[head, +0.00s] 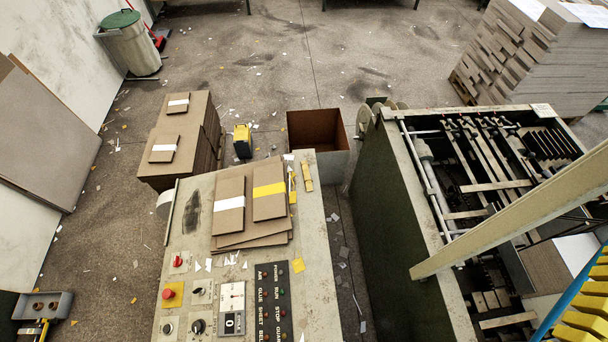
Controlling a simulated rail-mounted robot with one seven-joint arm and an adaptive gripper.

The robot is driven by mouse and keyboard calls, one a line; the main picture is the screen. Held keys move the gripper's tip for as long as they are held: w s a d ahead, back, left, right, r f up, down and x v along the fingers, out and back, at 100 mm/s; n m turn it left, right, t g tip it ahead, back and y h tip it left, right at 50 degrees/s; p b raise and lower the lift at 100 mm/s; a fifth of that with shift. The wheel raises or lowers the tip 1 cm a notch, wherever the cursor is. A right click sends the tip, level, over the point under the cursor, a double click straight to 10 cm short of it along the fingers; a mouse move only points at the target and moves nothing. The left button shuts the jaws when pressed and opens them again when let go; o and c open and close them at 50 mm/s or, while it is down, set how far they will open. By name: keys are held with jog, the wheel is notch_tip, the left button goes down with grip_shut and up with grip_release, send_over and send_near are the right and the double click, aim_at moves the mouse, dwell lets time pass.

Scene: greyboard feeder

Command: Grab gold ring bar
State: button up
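A short gold-yellow bar (307,177) lies at the right edge of the control-panel top, right of the stacked boards. Its small details are too small to make out, and I cannot tell whether it carries a ring. A grey holder (62,303) at the bottom left has two round brass-rimmed openings on it; it is partly cut by the picture edge. I cannot tell which of these is the gold ring bar. My gripper is not in view in the head view.
Greyboard sheets (228,207) with white and yellow bands lie on the panel (320,262), above its buttons and knobs. An open brown bin (318,130) stands behind. An open-topped machine (405,225) fills the right. Scrap-strewn floor (95,250) is open at left.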

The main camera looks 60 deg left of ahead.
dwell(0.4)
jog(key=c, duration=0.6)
